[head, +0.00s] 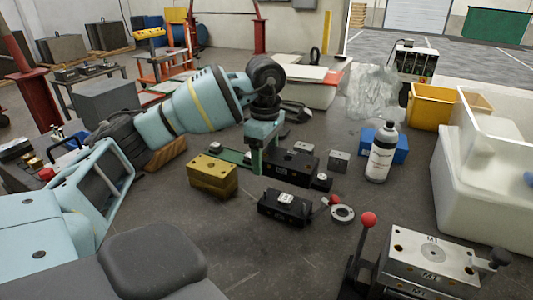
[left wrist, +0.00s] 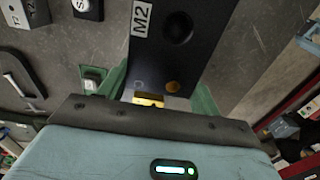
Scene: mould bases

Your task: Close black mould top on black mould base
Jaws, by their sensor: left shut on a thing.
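My left gripper (head: 257,158) reaches down over the table, with its green fingers around one end of a black mould block (head: 294,168). In the left wrist view, the left gripper (left wrist: 160,88) is shut on this black block (left wrist: 183,58), which carries an "M2" label and a round recess. I cannot tell whether it is the top or the base, or whether it is clear of the table. A second black mould block (head: 285,207) with a small silver plate on it lies in front, apart from the held one. My right gripper is not in view.
A brass block (head: 212,174) stands left of the held block. A grey block (head: 339,161) and small black block (head: 322,182) are close on its right. A bottle (head: 382,155), metal ring (head: 343,213) and steel mould with red-knobbed lever (head: 425,262) stand further right.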

